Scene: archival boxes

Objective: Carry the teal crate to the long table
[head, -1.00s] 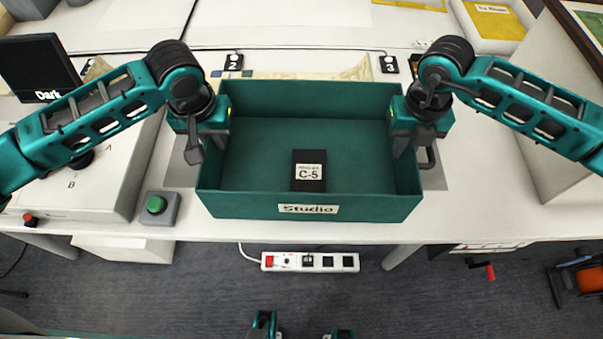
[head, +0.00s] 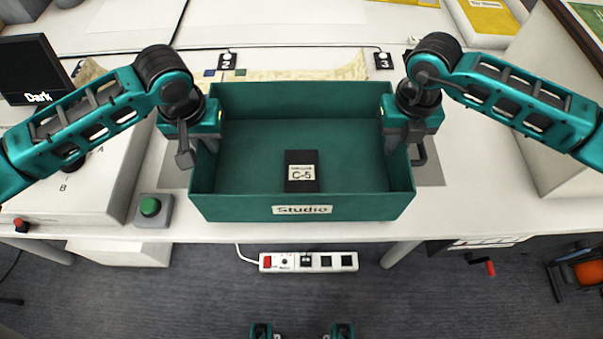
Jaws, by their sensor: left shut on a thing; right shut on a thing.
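The teal crate (head: 240,208) with a "Studio" label is in the middle of the head view, over the white long table (head: 200,231) near its front edge. A black box labelled C-5 (head: 302,158) sits inside it. My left gripper (head: 207,145) is shut on the crate's left side wall. My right gripper (head: 395,139) is shut on its right side wall. The crate looks level. I cannot tell whether its bottom touches the table or is slightly above it. The fingertips are partly hidden by the walls.
A green button box (head: 153,209) stands left of the crate, close to it. A grey-white box (head: 545,120) stands at right. A power strip (head: 309,262) is below the front edge.

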